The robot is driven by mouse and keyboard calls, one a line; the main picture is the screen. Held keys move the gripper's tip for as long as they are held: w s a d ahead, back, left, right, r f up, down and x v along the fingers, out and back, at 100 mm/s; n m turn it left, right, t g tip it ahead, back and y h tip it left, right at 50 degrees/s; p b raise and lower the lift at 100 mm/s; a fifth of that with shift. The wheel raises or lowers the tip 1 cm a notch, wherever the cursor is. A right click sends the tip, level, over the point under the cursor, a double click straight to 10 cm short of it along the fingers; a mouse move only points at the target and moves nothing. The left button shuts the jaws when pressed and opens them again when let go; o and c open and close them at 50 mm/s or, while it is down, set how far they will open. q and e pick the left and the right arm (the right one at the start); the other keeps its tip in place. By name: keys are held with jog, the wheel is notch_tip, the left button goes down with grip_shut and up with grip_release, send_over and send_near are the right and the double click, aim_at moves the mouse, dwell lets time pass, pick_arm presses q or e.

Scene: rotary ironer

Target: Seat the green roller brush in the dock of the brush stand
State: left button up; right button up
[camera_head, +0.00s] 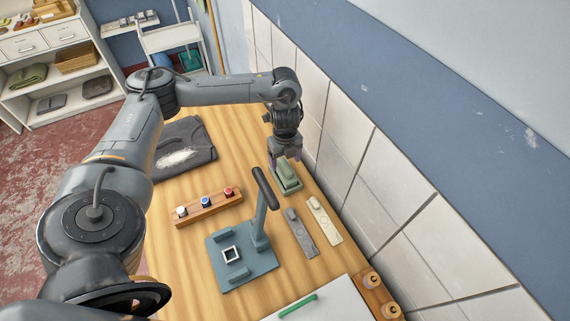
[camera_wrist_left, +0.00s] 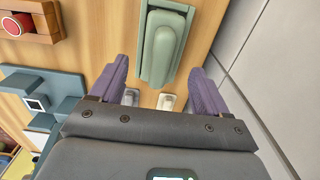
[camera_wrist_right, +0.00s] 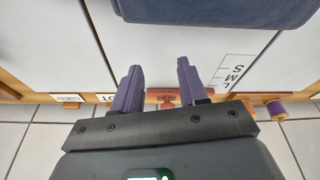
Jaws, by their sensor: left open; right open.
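A sage-green piece that looks like the green roller brush (camera_head: 287,177) lies on the wooden table by the tiled wall, a rounded body on a flat base. It also shows in the left wrist view (camera_wrist_left: 165,45). My left gripper (camera_head: 285,155) points down over it, open and empty, its purple fingers apart on either side of the brush's near end in the wrist view (camera_wrist_left: 158,72). The blue-grey brush stand (camera_head: 243,262) has a post with a dark top bar, low blocks and a white-framed square. My right gripper (camera_wrist_right: 159,68) is open and empty, outside the head view.
A grey piece (camera_head: 300,232) and a cream piece (camera_head: 323,222) lie beside the stand. A wooden rack (camera_head: 208,207) with coloured knobs and a folded dark cloth (camera_head: 185,147) are on the left. A white board with a bright green handle (camera_head: 297,307) is at the front. The wall (camera_head: 345,140) is close.

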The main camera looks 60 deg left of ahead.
aim_at(285, 165)
pick_arm(q)
notch_tip(285, 165, up, 7)
jog(key=p, duration=0.3)
jog(key=shift+f, duration=0.2)
jog(key=shift+r+p, duration=0.2)
jog(key=shift+p, duration=0.15)
pick_arm(e)
notch_tip(285, 165, up, 5)
jog(key=shift+r, duration=0.1)
jog(key=shift+a, duration=0.1)
